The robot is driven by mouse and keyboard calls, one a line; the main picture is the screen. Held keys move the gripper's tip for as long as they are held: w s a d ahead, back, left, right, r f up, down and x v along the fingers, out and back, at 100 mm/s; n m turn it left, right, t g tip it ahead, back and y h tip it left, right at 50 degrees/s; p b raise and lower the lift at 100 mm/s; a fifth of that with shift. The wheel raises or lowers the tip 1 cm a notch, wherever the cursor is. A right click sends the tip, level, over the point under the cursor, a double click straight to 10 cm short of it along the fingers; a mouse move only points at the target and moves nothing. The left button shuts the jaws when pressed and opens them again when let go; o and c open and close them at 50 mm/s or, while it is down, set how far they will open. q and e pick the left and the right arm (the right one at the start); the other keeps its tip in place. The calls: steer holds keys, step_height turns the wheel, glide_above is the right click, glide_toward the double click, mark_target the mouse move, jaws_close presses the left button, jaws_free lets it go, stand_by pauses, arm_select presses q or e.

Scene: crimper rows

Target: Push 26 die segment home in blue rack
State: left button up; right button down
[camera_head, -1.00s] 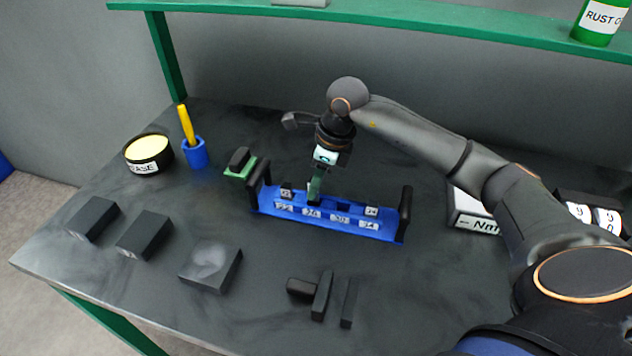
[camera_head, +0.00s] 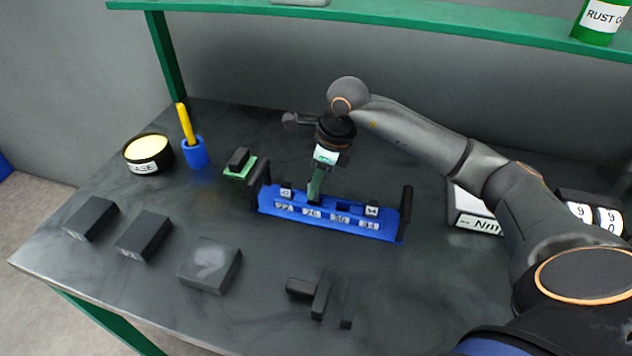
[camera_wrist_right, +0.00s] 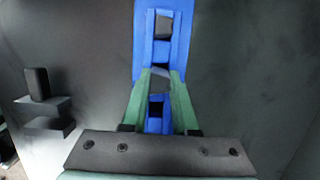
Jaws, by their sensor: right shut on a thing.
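The blue rack (camera_head: 334,217) stands on the dark bench with black handles at both ends and white labels along its front, among them 26, 30 and 34. My right gripper (camera_head: 314,199) points down into the slot behind the 26 label. In the right wrist view its green fingers (camera_wrist_right: 160,80) are shut on a dark block, the 26 die segment (camera_wrist_right: 158,82), within the rack's row. How deep the segment sits cannot be told. Other segments stand in the end slots, one at the left (camera_head: 286,189) and one at the right (camera_head: 372,210). My left gripper is not in view.
A dark block on a green pad (camera_head: 240,163) lies left of the rack. A blue cup (camera_head: 195,153) and a tin (camera_head: 148,153) stand farther left. Several dark blocks (camera_head: 211,265) lie in front. A white labelled box (camera_head: 470,212) stands at the right.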

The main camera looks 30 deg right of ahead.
steer(key=shift+f+b, duration=0.95)
steer(key=shift+f, duration=0.3)
steer(key=c, duration=0.7)
jaws_free()
steer(key=shift+o, duration=0.5)
steer(key=shift+r, duration=0.15)
steer(key=v, duration=1.2)
steer(key=shift+s+r, duration=0.1)
steer(key=shift+r, duration=0.05)
